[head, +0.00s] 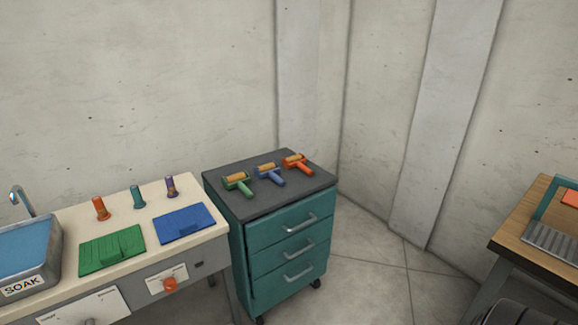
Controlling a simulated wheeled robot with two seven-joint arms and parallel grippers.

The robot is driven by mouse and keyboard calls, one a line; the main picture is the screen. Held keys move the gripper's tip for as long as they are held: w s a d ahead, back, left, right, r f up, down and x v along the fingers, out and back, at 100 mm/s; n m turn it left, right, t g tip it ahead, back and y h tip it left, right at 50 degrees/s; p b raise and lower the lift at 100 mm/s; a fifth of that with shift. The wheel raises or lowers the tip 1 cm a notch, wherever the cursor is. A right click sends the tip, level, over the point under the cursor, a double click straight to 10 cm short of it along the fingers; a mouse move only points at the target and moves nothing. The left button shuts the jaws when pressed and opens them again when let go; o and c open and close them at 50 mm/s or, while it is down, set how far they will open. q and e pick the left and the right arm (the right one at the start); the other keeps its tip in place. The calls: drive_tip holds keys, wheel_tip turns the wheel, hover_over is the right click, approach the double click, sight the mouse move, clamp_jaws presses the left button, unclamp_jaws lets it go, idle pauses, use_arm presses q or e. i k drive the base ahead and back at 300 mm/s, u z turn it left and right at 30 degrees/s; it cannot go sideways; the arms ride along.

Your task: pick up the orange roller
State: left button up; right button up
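The orange roller (298,164) lies on the dark grey top of a teal drawer cabinet (268,202), at the right end of a row of three rollers. It has an orange handle and a tan roller head. Beside it to the left are a blue roller (269,173) and a green roller (239,183), each with a tan head. Neither of my grippers is in the head view.
A cream workbench (127,214) stands left of the cabinet with a green mat (112,250), a blue mat (184,223), three upright pegs and a sink labelled SOAK (28,255). A wooden table (526,225) stands at the right. Floor between cabinet and table is clear.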

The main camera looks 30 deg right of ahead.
sight(298, 160)
drive_tip(key=z, duration=0.4)
drive_tip(key=k, duration=0.5)
drive_tip(key=z, duration=1.3)
drive_tip(key=i, duration=1.3)
drive_tip(key=u, duration=0.45)
drive_tip(key=i, duration=0.65)
drive_tip(key=u, duration=1.15)
drive_tip(key=i, duration=0.4)
drive_tip(key=u, duration=0.35)
